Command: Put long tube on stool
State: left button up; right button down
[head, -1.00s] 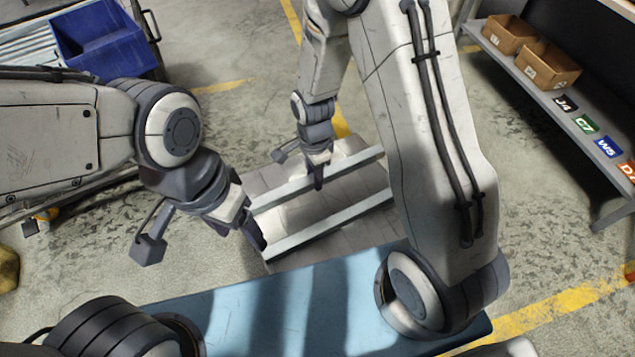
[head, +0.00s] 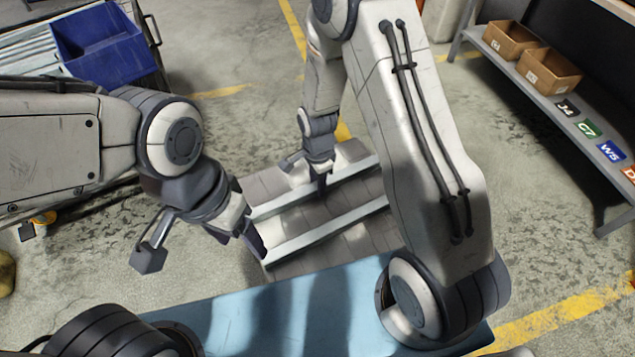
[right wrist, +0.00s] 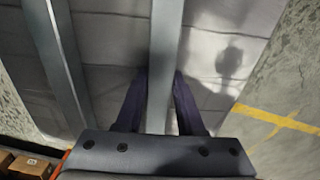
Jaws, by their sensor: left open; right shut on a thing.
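Two long grey metal tubes lie nearly parallel above a pale grey planked surface (head: 345,245), with a gap between them. I cannot tell whether this surface is the stool. My right gripper (head: 321,186) is shut on the far tube (head: 352,174); in the right wrist view its dark fingers (right wrist: 160,95) sit on either side of that tube (right wrist: 166,40). The near tube (head: 335,223) also shows at left in the right wrist view (right wrist: 62,75). My left gripper (head: 254,243) is open at the left end of the near tube; contact is unclear.
A light blue flat surface (head: 270,308) lies in front of the planked surface. A cart with a blue bin (head: 105,45) stands at the upper left. A shelf (head: 500,65) with cardboard boxes (head: 548,70) and labels stands at the right. Open concrete floor with yellow lines lies between.

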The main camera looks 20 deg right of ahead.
jog(key=c, duration=0.5)
grip_release()
notch_tip(320, 180, up, 12)
jog(key=p, duration=0.3)
jog(key=s+a+r+n, duration=0.6)
jog(key=s+r+n, duration=0.2)
jog(key=r+n, duration=0.1)
jog(key=s+r+n, duration=0.1)
jog(key=s+n, duration=0.3)
jog(key=s+a+r+n, duration=0.1)
jog(key=s+r+n, duration=0.1)
jog(key=s+n, duration=0.3)
jog(key=s+a+r+n+y, duration=0.1)
jog(key=s+r+n, duration=0.1)
jog(key=s+n, duration=0.2)
jog(key=shift+s+r+n, duration=0.2)
jog(key=shift+s+n, duration=0.2)
